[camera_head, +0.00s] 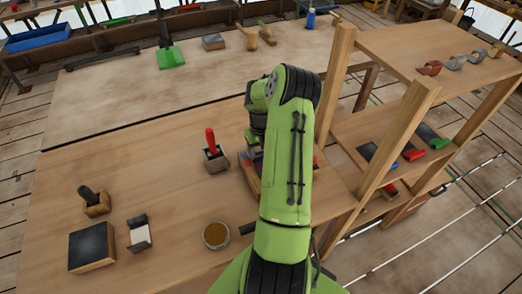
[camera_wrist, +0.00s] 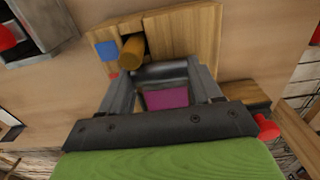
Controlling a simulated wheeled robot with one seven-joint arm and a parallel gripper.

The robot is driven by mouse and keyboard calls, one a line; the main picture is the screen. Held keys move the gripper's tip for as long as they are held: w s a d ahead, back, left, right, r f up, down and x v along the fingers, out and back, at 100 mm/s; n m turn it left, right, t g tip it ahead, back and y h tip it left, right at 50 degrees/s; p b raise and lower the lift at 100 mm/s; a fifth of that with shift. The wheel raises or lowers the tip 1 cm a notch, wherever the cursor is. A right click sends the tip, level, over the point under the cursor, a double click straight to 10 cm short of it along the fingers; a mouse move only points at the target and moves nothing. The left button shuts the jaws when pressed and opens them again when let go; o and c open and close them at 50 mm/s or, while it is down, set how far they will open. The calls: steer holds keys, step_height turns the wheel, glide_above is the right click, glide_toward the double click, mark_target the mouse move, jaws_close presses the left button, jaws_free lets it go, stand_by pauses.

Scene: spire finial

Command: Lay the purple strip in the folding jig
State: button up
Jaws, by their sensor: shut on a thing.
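In the wrist view the purple strip (camera_wrist: 165,98) shows as a flat purple patch framed between the fingers of my gripper (camera_wrist: 162,73). The gripper is shut on it; a dark grey piece crosses between the fingertips. A wooden block (camera_wrist: 185,32), which looks like the folding jig, lies just beyond the fingertips, with a brown cylinder, a blue square and a red spot on it. I cannot tell whether the strip touches it.
A red-handled tool in a block (camera_head: 214,157) stands left of my arm. A round dish (camera_head: 215,236), a dark-topped block (camera_head: 91,247) and a black-handled tool (camera_head: 93,201) are nearer on the bench. A wooden shelf frame (camera_head: 405,135) stands close on the right.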

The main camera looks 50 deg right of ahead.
steer(key=shift+f, duration=0.15)
steer(key=o, duration=1.4)
